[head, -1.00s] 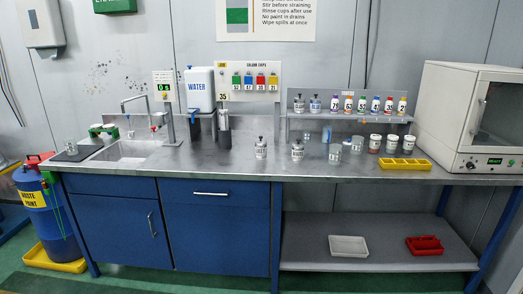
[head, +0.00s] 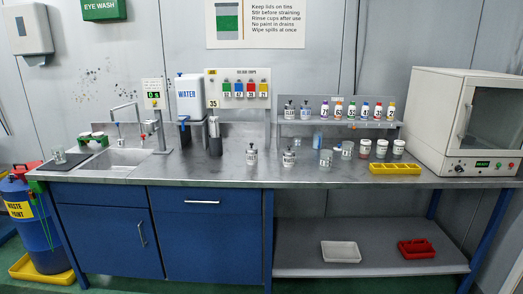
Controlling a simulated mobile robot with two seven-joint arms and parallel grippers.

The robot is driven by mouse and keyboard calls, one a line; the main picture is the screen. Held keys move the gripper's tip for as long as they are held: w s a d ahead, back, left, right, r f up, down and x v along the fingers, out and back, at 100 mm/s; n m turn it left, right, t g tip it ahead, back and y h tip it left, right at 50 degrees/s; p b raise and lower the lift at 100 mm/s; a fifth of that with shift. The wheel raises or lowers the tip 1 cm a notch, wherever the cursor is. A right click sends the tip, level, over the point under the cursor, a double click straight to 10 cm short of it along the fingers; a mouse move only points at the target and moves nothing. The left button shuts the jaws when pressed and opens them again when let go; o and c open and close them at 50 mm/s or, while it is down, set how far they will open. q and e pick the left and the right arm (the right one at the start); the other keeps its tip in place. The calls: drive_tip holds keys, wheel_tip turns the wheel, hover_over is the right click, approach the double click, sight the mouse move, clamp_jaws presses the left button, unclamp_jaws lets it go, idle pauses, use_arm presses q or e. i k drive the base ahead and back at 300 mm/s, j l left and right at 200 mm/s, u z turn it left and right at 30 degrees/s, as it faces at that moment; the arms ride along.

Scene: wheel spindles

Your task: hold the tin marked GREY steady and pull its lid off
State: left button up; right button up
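Two small lidded tins stand upright and apart on the steel bench, a left one (head: 251,155) and a right one (head: 289,157). Each has a pale label and a dark knob on its lid. The lettering is too small to read surely, so I cannot tell which is marked GREY. Two similar knobbed tins, a left shelf tin (head: 289,111) and a right shelf tin (head: 305,111), stand on the raised shelf. The lids appear to be on. Neither of my grippers is in view.
Cups (head: 364,148) and a yellow tray (head: 395,168) stand to the right, beside a white oven-like cabinet (head: 462,122). A sink (head: 115,158) and water tank (head: 194,95) are at left. The bench front before the tins is clear.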

sight(251, 148)
drive_tip(key=i+l+u, duration=0.2)
drive_tip(key=i, duration=0.25)
drive_tip(key=i+l+u, duration=0.25)
drive_tip(key=i, duration=0.2)
